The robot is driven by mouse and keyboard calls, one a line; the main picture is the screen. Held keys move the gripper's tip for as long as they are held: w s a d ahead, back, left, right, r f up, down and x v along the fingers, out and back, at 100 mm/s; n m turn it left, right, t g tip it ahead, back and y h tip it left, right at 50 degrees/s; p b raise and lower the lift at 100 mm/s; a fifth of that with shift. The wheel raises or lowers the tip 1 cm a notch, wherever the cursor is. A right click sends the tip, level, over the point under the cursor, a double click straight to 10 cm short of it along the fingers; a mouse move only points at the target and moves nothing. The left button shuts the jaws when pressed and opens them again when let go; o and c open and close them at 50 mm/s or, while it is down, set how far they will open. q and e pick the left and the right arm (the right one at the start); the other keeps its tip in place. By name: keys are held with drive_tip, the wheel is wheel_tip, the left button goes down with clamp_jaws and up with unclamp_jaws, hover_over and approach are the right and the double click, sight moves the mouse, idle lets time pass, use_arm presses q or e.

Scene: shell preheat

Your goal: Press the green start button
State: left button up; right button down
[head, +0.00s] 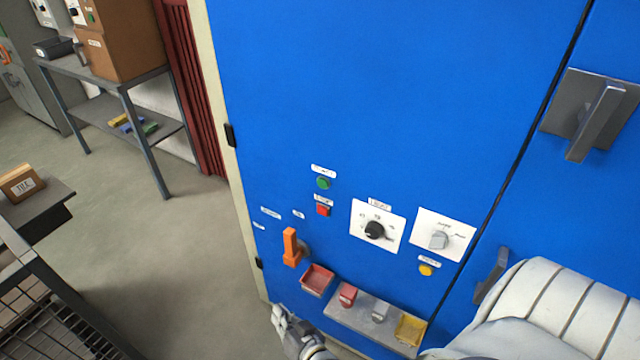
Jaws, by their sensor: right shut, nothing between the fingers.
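The green start button (323,183) is a small round button on the blue cabinet front (400,90). My right gripper (279,315) is at the bottom of the head view, low in front of the cabinet. It is shut and empty, and it shows well below the green button in the picture, apart from it. My left gripper is not in view.
An orange handle (291,247), black knob (374,230), grey selector (438,240) and yellow button (426,270) are on the cabinet. Below them are a red tray (317,281) and a grey shelf (362,319). Open floor (190,260) lies to the left.

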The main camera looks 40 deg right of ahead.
sight(323, 183)
drive_tip(key=w+d+r+m+t+h, duration=0.1)
drive_tip(key=d+r+m+h, duration=0.1)
drive_tip(key=r, duration=0.7)
drive_tip(key=w+d+r+m+t+h, duration=0.2)
drive_tip(key=r+m, duration=0.3)
drive_tip(key=r, duration=0.4)
drive_tip(key=w+d+r+m+t+h, duration=0.1)
drive_tip(key=d+r+m+h, duration=0.2)
drive_tip(key=r, duration=0.5)
drive_tip(key=shift+w+d+r+m+t+h, duration=0.3)
drive_tip(key=shift+d+r+m+h, duration=0.1)
drive_tip(key=shift+d+h, duration=0.15)
drive_tip(key=w+d, duration=0.3)
drive_tip(key=d, duration=0.5)
drive_tip(key=shift+w+b, duration=0.2)
drive_tip(key=shift+b, duration=0.15)
drive_tip(key=shift+w+d, duration=0.2)
drive_tip(key=shift+d, duration=0.2)
